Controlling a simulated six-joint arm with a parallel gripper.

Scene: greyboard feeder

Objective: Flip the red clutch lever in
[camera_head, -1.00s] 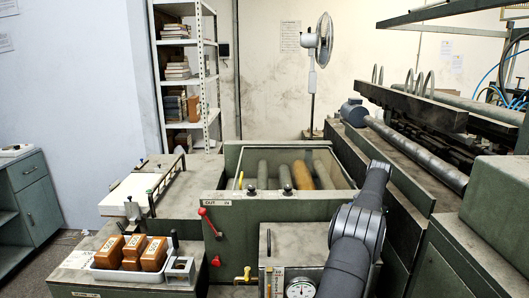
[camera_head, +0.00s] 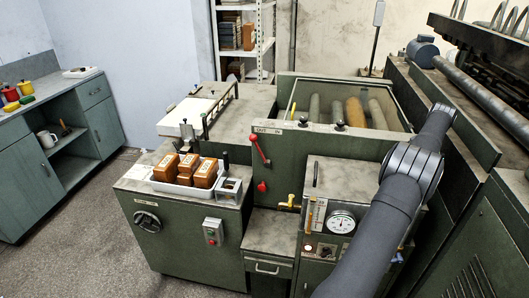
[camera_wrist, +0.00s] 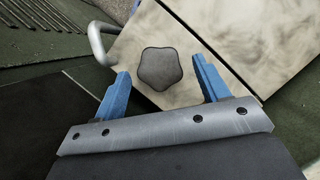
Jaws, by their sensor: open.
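The red clutch lever (camera_head: 260,150) is on the green front panel of the machine in the head view. It leans up and left, its ball end towards the OUT side of the OUT/IN label (camera_head: 268,131). My gripper (camera_wrist: 161,68) shows in the wrist view with its two blue fingers apart and nothing held. A dark star-shaped knob (camera_wrist: 160,68) on a pale plate lies beyond and between the fingers; I cannot tell whether they touch it. The lever is not in the wrist view. My gripper is hidden in the head view, where my arm is at the right.
A red knob (camera_head: 262,187) and a yellow tap (camera_head: 289,202) sit below the lever. A gauge (camera_head: 341,221) is on the box at right. A bent metal handle (camera_wrist: 101,42) is by the left finger.

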